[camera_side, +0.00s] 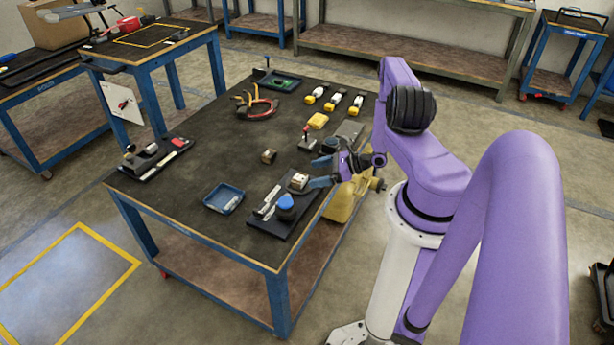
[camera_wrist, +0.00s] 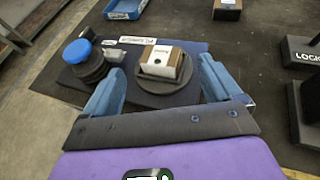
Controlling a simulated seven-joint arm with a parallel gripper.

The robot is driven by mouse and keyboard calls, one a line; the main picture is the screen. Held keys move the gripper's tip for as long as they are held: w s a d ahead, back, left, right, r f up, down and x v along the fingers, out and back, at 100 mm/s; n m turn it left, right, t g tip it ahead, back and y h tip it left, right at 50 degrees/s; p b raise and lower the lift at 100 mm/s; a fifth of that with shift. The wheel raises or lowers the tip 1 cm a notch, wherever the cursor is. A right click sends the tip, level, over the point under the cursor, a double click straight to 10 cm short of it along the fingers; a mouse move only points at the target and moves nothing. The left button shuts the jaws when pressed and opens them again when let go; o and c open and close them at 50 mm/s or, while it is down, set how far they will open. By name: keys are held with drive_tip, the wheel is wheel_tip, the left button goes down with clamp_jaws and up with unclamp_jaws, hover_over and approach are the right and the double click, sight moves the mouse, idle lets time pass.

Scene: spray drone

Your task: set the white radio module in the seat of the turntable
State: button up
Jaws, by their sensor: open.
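The turntable shows in the wrist view as a round dark grey disc (camera_wrist: 163,86) on a black base plate (camera_wrist: 205,47). A small box with a white, red-marked face and brown sides (camera_wrist: 160,58), which looks like the radio module, sits on the disc. It also shows in the side view (camera_side: 298,181). I cannot tell whether it is fully down in a seat, as its underside is hidden. My gripper (camera_wrist: 160,76) is open, with one blue finger on each side of the disc's near part. In the side view my gripper (camera_side: 314,173) is close beside the box, apparently not holding it.
A blue-capped round part (camera_wrist: 80,55) stands left of the turntable. A blue tray (camera_side: 224,198) and a loose brown block (camera_side: 269,156) lie beyond. A dark stand (camera_wrist: 305,60) is at right. Yellow-and-white items (camera_side: 337,101) line the table's far side.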

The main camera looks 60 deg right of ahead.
drive_tip(key=v, duration=0.6)
drive_tip(key=w+a+r+n+g+y, duration=0.2)
drive_tip(key=a+r+n+g+y, duration=0.1)
drive_tip(key=a+r+n+g, duration=0.55)
drive_tip(key=w+a+r+n+g+y, duration=0.25)
drive_tip(key=a+r+n+g, duration=0.35)
drive_tip(key=a+r+n, duration=0.45)
drive_tip(key=s+a+r+n+t+h, duration=0.1)
drive_tip(key=s+a+r+n+h, duration=0.4)
drive_tip(key=s+n, duration=0.4)
drive_tip(key=s+a+r+n+t+h, duration=0.1)
drive_tip(key=s+a+r+n+h, duration=0.4)
drive_tip(key=n, duration=1.1)
drive_tip(key=s+a+r, duration=0.3)
drive_tip(key=shift+s+a+r, duration=0.2)
drive_tip(key=shift+s+a, duration=0.15)
drive_tip(key=shift+a, duration=0.05)
